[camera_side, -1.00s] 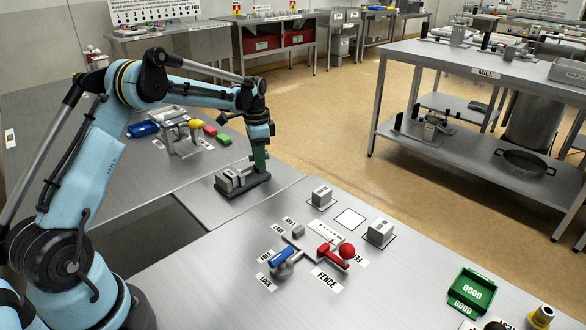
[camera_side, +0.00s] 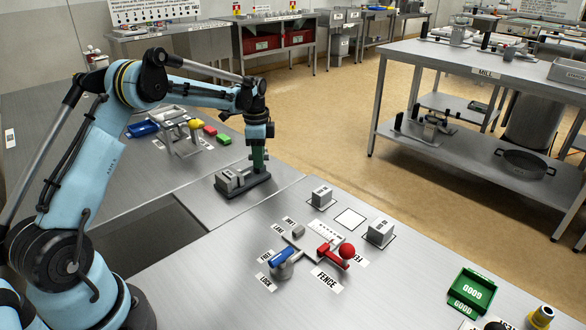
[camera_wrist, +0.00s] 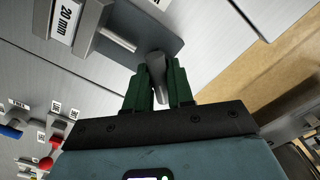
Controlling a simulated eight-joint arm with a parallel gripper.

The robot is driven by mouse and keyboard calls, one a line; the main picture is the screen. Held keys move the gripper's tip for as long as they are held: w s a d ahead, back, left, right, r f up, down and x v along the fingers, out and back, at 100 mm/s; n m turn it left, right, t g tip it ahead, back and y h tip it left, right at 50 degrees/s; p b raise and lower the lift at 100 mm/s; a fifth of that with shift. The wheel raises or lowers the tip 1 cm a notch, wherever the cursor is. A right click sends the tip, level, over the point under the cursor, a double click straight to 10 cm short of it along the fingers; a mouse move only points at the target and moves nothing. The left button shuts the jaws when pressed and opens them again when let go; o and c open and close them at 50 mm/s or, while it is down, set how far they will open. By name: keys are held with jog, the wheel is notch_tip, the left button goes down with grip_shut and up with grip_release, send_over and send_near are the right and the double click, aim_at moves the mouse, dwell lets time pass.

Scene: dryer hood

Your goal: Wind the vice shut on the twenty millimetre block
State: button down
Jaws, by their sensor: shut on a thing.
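The vice (camera_side: 256,184) is a dark grey base with pale metal jaws on the bench, below my gripper. In the wrist view its dark body (camera_wrist: 160,42) is at the top, with a metal screw rod (camera_wrist: 118,39) leading toward my gripper. The pale block labelled 20 mm (camera_wrist: 66,20) sits at the vice's jaw end; whether both jaws touch it I cannot tell. My gripper (camera_side: 259,168) points down at the screw end of the vice. In the wrist view its green fingers (camera_wrist: 160,88) are shut on the grey crank handle (camera_wrist: 157,68).
A fixture with a blue handle (camera_side: 284,256) and a red-knobbed lever (camera_side: 333,254) stands on the front bench. Two grey blocks (camera_side: 322,197) (camera_side: 380,233) stand near it. A green bin (camera_side: 471,293) is at the lower right. A gap separates the benches at left.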

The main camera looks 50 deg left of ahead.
jog(key=shift+m, duration=0.9)
jog(key=shift+m, duration=1.2)
jog(key=shift+m, duration=1.2)
jog(key=shift+f+m, duration=0.1)
jog(key=shift+m, duration=1.1)
